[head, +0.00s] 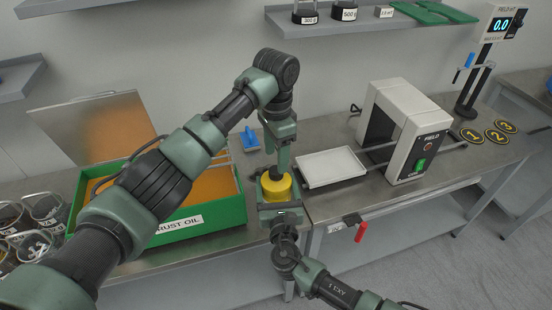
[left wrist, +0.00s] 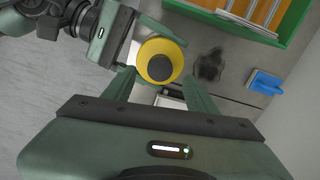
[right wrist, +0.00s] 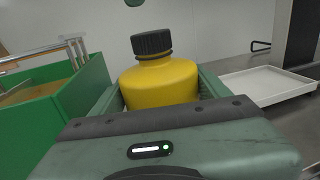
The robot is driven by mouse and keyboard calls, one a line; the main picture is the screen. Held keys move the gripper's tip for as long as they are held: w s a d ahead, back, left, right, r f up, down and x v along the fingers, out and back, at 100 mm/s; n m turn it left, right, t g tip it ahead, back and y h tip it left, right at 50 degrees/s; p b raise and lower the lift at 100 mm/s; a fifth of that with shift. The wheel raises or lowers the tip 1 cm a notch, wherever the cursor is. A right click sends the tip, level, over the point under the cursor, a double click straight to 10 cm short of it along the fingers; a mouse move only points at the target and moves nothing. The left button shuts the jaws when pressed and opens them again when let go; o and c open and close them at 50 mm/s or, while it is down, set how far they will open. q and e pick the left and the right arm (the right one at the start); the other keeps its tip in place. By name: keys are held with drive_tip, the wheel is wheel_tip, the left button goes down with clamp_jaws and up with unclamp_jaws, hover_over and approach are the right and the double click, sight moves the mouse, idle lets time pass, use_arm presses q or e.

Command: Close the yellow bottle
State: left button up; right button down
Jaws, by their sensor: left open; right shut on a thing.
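The yellow bottle (head: 275,188) stands at the front of the metal bench, and its black cap (right wrist: 151,43) sits on its neck. I cannot tell how tight the cap is. My right gripper (right wrist: 160,95) is shut on the bottle's body, with one finger on each side. My left gripper (head: 280,168) points down from above, over the bottle. In the left wrist view its fingers (left wrist: 160,85) are apart, and the bottle with its cap (left wrist: 160,67) shows between and just beyond their tips. A fingertip shows above the cap in the right wrist view.
A green box (head: 205,215) with an orange inside and an open lid stands left. A white tray (head: 332,167) and a grey-white field machine (head: 405,125) stand right. A blue-handled brush (left wrist: 266,83) lies behind the bottle. Glass jars (head: 45,210) stand far left.

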sight(276, 170)
use_arm(q)
drive_tip(key=shift+c, duration=0.4)
drive_tip(key=n, duration=0.1)
drive_tip(key=r+n, duration=0.1)
drive_tip(key=n, duration=0.1)
drive_tip(key=shift+r, duration=0.3)
drive_tip(key=r+n, duration=0.1)
drive_tip(key=n, duration=0.3)
drive_tip(key=shift+r+n, duration=0.3)
drive_tip(key=shift+r, duration=0.1)
drive_tip(key=shift+f, duration=4)
drive_tip(key=shift+c, duration=0.2)
clamp_jaws()
